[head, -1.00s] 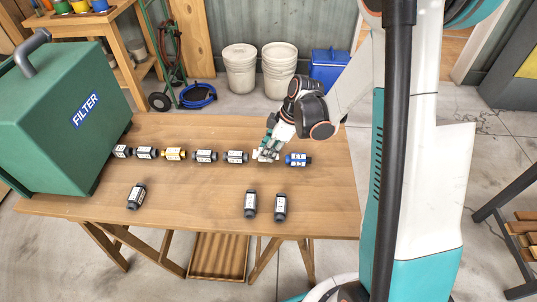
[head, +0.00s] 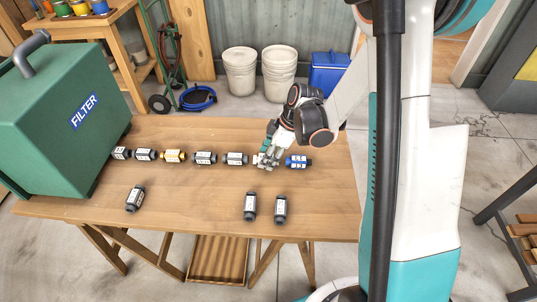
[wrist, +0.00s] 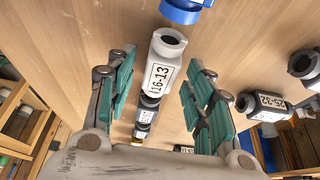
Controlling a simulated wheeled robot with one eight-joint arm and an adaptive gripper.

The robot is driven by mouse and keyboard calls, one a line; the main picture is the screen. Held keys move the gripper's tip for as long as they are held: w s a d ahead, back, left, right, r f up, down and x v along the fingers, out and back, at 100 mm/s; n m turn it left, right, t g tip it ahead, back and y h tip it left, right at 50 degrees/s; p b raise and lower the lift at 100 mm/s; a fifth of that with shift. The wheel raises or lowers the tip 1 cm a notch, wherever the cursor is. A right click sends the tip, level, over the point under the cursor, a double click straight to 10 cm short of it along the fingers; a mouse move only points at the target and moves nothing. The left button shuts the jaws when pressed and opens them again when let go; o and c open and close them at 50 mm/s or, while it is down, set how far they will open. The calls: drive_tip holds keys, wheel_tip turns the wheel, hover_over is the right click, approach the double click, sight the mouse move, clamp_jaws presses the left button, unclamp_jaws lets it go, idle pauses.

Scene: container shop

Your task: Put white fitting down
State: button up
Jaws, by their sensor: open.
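The white fitting (wrist: 164,72), labelled 16-13, lies on the wooden table (head: 180,225) in the row of fittings, between a black one and the blue fitting (head: 298,161). In the head view, the white fitting (head: 257,159) is mostly covered by my fingers. My gripper (head: 267,158) is low over the table there. In the wrist view my gripper (wrist: 161,85) is open, with a teal-padded finger on each side of the white fitting and visible gaps to it.
Black fittings (head: 236,158) and a yellow one (head: 173,156) continue the row to the left. Three more black fittings (head: 250,207) lie nearer the front edge. A green filter box (head: 60,120) stands at the table's left end. The front middle is bare.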

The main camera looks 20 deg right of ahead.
drive_tip(key=p+v, duration=0.4)
drive_tip(key=v, duration=0.8)
drive_tip(key=shift+d, duration=0.1)
